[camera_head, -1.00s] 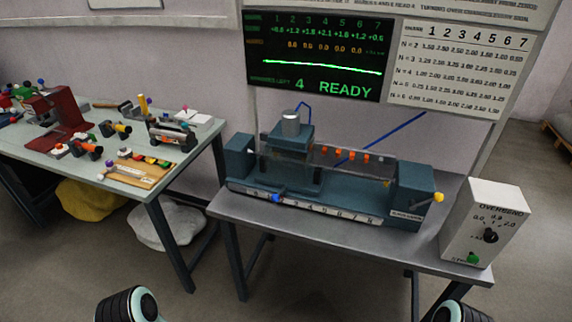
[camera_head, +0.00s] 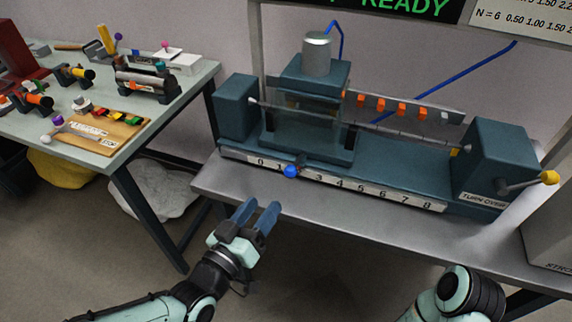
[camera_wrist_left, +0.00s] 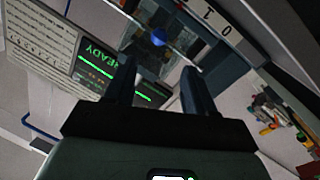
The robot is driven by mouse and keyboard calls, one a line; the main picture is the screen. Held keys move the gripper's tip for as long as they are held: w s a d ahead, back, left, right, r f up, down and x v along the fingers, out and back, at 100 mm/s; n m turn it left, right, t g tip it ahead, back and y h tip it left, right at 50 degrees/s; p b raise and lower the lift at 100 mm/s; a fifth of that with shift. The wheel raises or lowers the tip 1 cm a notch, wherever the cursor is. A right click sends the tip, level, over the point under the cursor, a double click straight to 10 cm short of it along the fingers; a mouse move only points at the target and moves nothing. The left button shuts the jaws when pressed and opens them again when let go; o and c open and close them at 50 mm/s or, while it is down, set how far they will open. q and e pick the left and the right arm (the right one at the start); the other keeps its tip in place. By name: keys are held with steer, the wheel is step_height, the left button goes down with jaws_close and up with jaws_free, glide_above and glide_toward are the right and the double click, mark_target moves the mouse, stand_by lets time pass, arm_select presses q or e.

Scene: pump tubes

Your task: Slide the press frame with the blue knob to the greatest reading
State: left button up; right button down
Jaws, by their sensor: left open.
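The press frame (camera_head: 312,80) is a teal block with a silver cylinder on top, standing toward the left of the bench machine. Its blue knob (camera_head: 291,171) sits at the front, over the white number scale (camera_head: 350,188), about where the 2 would be, between 1 and 3. The knob also shows in the left wrist view (camera_wrist_left: 158,37), beyond the fingers. My left gripper (camera_head: 261,208) is open and empty, in front of the bench edge, below and left of the knob, apart from it. My right gripper is out of view; only part of that arm shows.
A yellow-tipped lever (camera_head: 548,178) sticks out at the machine's right end. A grey box (camera_head: 555,225) stands at the right edge. A side table (camera_head: 120,155) with clutter is at the left. The bench front (camera_head: 380,240) is clear. The screen (camera_head: 400,8) is mostly cut off.

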mark_target(287, 174)
arm_select(q)
steer(key=x, duration=1.2)
steer(key=shift+w+d+b, duration=0.25)
steer(key=shift+w+b, duration=0.05)
steer(key=shift+b, duration=0.05)
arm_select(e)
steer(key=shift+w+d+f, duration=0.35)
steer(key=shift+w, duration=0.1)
